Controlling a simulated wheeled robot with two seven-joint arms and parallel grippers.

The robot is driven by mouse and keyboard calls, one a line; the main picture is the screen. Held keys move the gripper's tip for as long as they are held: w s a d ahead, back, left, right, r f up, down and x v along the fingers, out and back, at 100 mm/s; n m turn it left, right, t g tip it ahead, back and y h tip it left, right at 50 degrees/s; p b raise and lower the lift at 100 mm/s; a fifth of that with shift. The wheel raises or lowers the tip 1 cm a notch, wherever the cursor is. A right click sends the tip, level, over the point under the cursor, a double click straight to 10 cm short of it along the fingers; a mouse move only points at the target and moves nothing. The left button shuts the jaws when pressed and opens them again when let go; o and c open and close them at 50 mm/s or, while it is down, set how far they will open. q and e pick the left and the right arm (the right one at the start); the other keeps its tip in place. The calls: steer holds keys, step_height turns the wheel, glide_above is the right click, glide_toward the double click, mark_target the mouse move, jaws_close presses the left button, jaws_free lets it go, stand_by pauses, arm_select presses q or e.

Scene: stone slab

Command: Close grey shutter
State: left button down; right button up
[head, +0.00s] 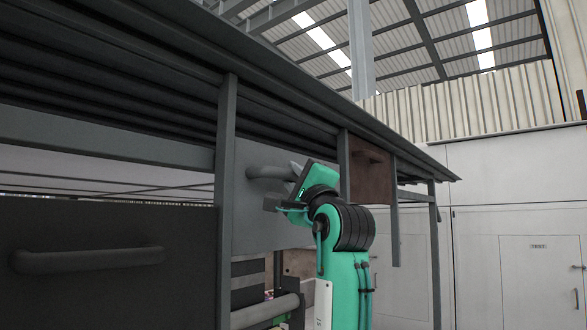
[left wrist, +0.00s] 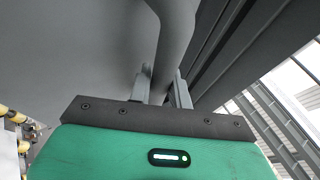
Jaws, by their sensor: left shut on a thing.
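The grey shutter (head: 262,215) is a flat panel between two dark posts, with a grey bar handle (head: 268,172) near its top. The panel covers the upper part of its bay, and the bay is open below its lower edge. My left gripper (head: 284,186) is at the right end of this handle. In the left wrist view, the handle (left wrist: 173,45) runs between the two fingers (left wrist: 160,88), which are shut on it. The shutter face (left wrist: 75,50) fills the left of that view. My right gripper is not in view.
A dark shutter (head: 110,285) with a bar handle is to the left, and a brown shutter (head: 371,178) to the right. A dark post (head: 226,190) stands just left of the grey shutter. A sloping roof edge (head: 300,95) runs above. Pale cabinets (head: 515,230) stand at the right.

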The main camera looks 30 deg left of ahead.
arm_select(q)
steer(key=b, duration=0.7)
glide_toward(283, 230)
steer(key=a+r, duration=0.1)
steer(key=w+a+r, duration=0.1)
steer(key=a+r, duration=0.1)
steer(key=r, duration=0.1)
steer(key=shift+w+a, duration=0.1)
steer(key=shift+w, duration=0.25)
steer(key=shift+f+b, duration=0.3)
steer(key=shift+f, duration=0.5)
steer(key=shift+w+f, duration=0.1)
steer(key=shift+f, duration=0.15)
steer(key=c, duration=1.6)
jaws_free()
steer(key=shift+o, duration=0.2)
